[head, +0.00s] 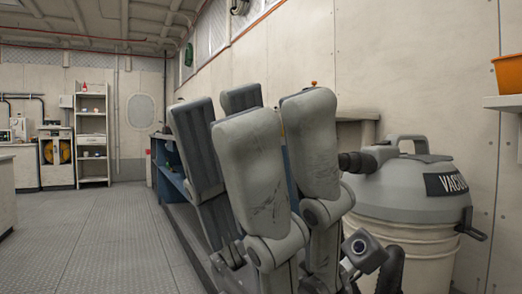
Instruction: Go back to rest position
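My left gripper (219,112) points up close to the camera in the middle of the head view. Its grey front finger shows its scuffed back, and its rear finger shows a dark ribbed pad. The two fingers stand apart, with nothing seen between them. My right gripper (273,98) also points up, just right of and behind the left one. Its rear finger is partly covered. Its fingers appear apart, and no held thing shows. The lower parts of both grippers overlap.
A grey-lidded vacuum drum (400,185) stands close on the right by the wall. An orange container (509,73) sits on a wall shelf (503,103). A blue bench (166,170) is partly hidden behind my grippers. A white rack (92,135) stands far left. The left floor (95,235) is clear.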

